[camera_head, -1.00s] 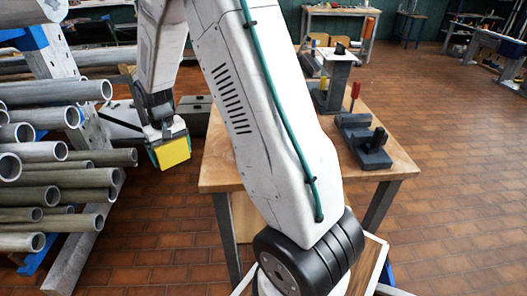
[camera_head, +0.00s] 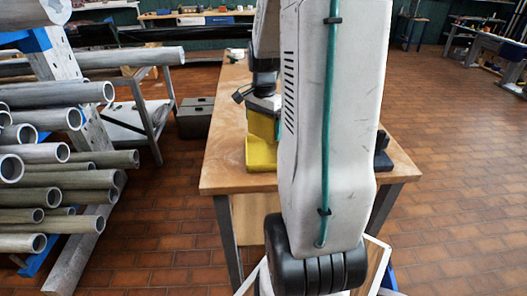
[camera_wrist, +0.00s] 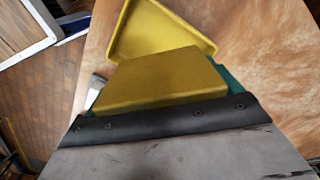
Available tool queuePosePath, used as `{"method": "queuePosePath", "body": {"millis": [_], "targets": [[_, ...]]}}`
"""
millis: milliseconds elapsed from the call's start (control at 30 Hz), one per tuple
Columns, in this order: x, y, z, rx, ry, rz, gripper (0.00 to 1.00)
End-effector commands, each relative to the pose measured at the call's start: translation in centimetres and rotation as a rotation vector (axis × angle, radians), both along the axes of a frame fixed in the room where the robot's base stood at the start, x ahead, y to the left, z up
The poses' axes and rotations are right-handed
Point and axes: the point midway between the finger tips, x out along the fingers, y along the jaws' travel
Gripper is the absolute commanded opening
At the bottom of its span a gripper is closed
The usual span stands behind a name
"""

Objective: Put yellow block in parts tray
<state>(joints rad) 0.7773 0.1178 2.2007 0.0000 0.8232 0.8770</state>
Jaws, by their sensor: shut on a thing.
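The yellow block (camera_head: 262,125) is in my gripper (camera_head: 264,110), which is shut on it. In the wrist view the block (camera_wrist: 160,80) fills the middle, with a green finger pad showing at its right side. A yellow parts tray (camera_head: 260,156) lies on the wooden table below the block in the head view, partly hidden by my arm. In the wrist view the tray (camera_wrist: 158,28) shows its raised rim beyond the block, which covers its near part. I cannot tell how large the gap between block and tray is.
The wooden table (camera_head: 225,160) is bare to the left of the tray. A dark part (camera_head: 382,152) shows at the table's right, and my arm hides much else on the table. A pipe rack (camera_head: 60,170) stands at the left, with a grey toolbox (camera_head: 195,118) on the floor.

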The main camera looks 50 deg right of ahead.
Motion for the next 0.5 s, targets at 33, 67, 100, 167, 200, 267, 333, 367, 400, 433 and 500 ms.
{"method": "queuePosePath", "body": {"millis": [33,67,100,167,200,267,333,367,400,433,500], "targets": [[0.0,0.1,-1.1,0.003,0.003,0.001,0.53],[0.0,0.1,-1.7,0.003,0.003,0.002,0.53],[0.0,0.1,-2.4,0.002,0.003,0.002,0.53],[0.0,0.1,-3.2,0.002,0.002,0.003,0.53],[0.1,0.0,-3.6,0.001,0.001,0.003,0.53],[0.1,0.0,-4.0,0.0,0.001,0.004,0.53],[0.1,0.0,-4.4,0.0,0.0,0.004,0.53],[0.1,0.0,-4.7,0.0,0.001,0.004,0.53],[0.1,0.1,-5.1,0.001,0.001,0.004,0.53],[0.0,0.1,-5.5,0.001,0.001,0.004,0.53],[0.0,0.1,-6.6,0.003,0.003,0.005,0.53]]}}
